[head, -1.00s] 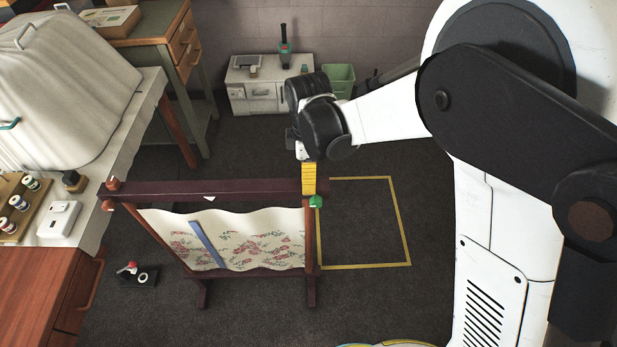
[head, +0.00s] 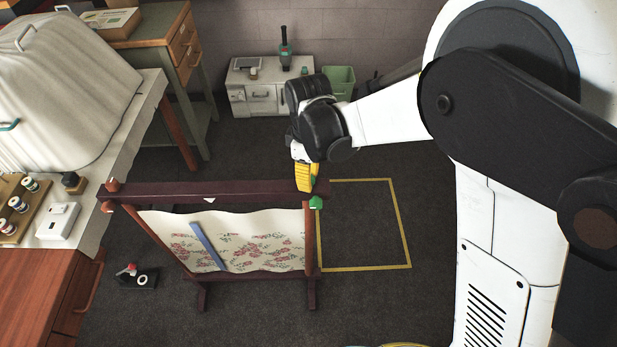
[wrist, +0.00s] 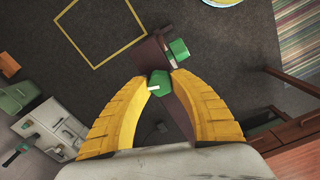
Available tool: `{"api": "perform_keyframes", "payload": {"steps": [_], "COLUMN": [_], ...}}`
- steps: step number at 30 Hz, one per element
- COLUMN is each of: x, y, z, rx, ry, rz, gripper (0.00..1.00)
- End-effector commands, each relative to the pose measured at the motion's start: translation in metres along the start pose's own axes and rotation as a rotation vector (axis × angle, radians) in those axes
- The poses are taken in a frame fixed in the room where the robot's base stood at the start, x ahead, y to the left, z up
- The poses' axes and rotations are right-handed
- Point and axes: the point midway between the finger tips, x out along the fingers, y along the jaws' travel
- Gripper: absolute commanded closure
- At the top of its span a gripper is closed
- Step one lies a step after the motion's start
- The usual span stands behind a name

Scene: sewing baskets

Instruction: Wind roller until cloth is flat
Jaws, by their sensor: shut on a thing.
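A dark wooden frame (head: 230,190) stands on the floor in the head view. The cream floral cloth (head: 255,222) hangs in it with a wavy top edge and visible ripples. A blue strip (head: 207,246) lies slantwise across the cloth. My gripper (wrist: 160,85) has its yellow fingers shut on a green knob (wrist: 159,82) with a white mark, at the frame's right end. In the head view my gripper (head: 306,186) hides that knob. A second green knob (wrist: 178,50) stands just beyond, clear of the fingers; it shows in the head view (head: 316,202).
A yellow floor outline (head: 403,230) lies right of the frame. A table with spools (head: 15,203) and a white box (head: 58,220) is at left. A low white cabinet (head: 262,98) and green bin (head: 339,80) stand at the back wall.

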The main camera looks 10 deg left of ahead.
Motion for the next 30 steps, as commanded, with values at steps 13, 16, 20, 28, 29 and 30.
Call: {"api": "perform_keyframes", "payload": {"steps": [13, 16, 20, 28, 29, 30], "x": [0.000, 0.000, 0.000, -0.033, -0.040, -0.049], "y": [0.000, 0.000, 0.000, 0.000, 0.000, -0.001], "z": [0.000, 0.000, 0.000, 0.000, 0.000, 0.001], "rx": [0.015, 0.015, 0.015, 0.014, 0.014, 0.014], "ry": [0.000, 0.000, 0.000, 0.000, 0.000, 0.000], "rz": [0.000, 0.000, 0.000, 0.000, 0.000, 0.000], "gripper": [0.48, 0.48, 0.48, 0.48, 0.48, 0.48]}}
